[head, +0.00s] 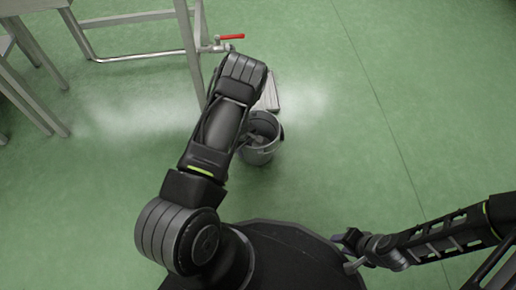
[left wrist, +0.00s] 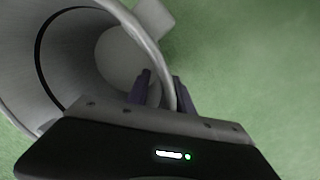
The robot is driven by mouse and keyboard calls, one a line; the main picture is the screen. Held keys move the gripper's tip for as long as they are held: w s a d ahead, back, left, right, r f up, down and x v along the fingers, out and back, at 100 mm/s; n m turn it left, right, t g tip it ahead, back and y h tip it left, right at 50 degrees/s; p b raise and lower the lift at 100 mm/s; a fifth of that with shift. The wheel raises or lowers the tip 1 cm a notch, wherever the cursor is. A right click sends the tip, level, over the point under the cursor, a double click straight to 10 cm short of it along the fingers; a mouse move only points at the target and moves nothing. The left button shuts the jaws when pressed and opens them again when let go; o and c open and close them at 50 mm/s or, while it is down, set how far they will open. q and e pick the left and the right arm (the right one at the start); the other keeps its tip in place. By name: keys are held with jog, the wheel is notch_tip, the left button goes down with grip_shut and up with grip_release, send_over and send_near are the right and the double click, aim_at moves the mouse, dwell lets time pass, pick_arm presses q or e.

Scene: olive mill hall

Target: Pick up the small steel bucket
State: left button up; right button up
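The small steel bucket (head: 262,155) stands upright on the green floor, partly covered by my left arm in the head view. In the left wrist view the bucket (left wrist: 65,60) fills the upper left, with its open mouth facing the camera. My left gripper (left wrist: 162,80) is at the bucket's rim, one finger inside and one outside. A gap shows between the fingers, with the rim wall passing through it. The head view mostly hides this gripper behind the arm. My right gripper (head: 346,252) is apart from the bucket, at the lower right, open and empty.
A pale grey slab (head: 270,92) lies just behind the bucket. A pipe tap with a red lever (head: 231,37) and a metal stand's leg (head: 190,50) are behind it. Grey table legs (head: 30,100) stand at the far left. The floor to the right is clear.

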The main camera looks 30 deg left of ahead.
pick_arm(q)
jog(key=shift+c, duration=0.6)
grip_shut()
dwell(1.2)
